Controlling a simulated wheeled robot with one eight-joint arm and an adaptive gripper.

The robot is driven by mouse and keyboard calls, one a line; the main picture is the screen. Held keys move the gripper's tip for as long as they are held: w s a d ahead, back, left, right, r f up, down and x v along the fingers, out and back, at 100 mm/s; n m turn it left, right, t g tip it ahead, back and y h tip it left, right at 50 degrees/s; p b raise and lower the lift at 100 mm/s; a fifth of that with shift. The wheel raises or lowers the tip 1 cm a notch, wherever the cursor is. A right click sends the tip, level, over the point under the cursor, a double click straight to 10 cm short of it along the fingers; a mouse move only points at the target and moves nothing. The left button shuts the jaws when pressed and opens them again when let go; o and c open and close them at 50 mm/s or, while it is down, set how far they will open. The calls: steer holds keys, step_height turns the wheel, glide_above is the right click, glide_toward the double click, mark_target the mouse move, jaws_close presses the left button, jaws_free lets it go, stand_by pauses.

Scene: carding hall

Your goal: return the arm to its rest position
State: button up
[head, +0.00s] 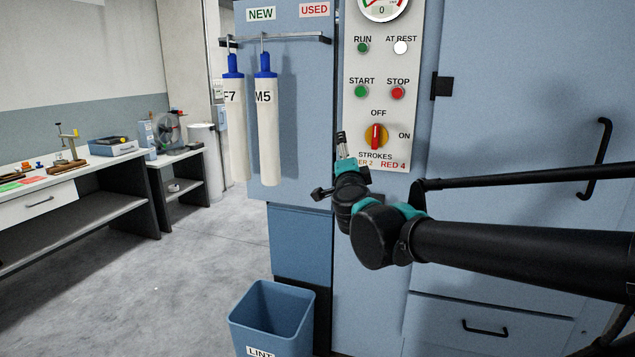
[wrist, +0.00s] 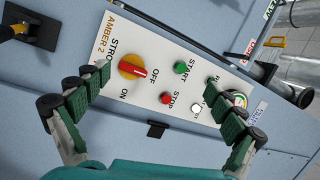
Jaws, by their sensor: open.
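My gripper (head: 342,145) is in front of the lower left part of the white control panel (head: 408,65), just left of the rotary switch (head: 376,136). The arm reaches in from the right edge. In the wrist view my gripper (wrist: 150,85) has its two green-padded fingers spread wide with nothing between them. The switch (wrist: 132,67) shows between and beyond the fingers, its red handle lined up with OFF. I cannot tell any contact with the panel.
Two white sleeves with blue tops (head: 265,120) hang from a rail left of the panel. A blue lint bin (head: 272,318) stands below. A black door handle (head: 597,158) is at right. Benches (head: 70,200) line the left, with clear floor between.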

steer(key=s+a+f+n+g+y, duration=0.2)
steer(key=s+f+n+g+y, duration=0.1)
steer(key=f+n, duration=0.55)
steer(key=s+a+f+n+g+y, duration=0.15)
steer(key=f+n+g+y, duration=0.3)
steer(key=f, duration=0.65)
steer(key=s+d+f+n+g+h, duration=0.1)
steer(key=s+d+f+g+h, duration=0.2)
steer(key=s+d+f, duration=0.4)
steer(key=s+d+f+n+g+h, duration=0.1)
steer(key=s+d+f+g+h, duration=0.3)
steer(key=s+d+f, duration=0.4)
step_height(320, 180, down, 5)
steer(key=shift+s+f+g, duration=0.1)
steer(key=shift+s+g, duration=0.35)
steer(key=shift+s, duration=0.4)
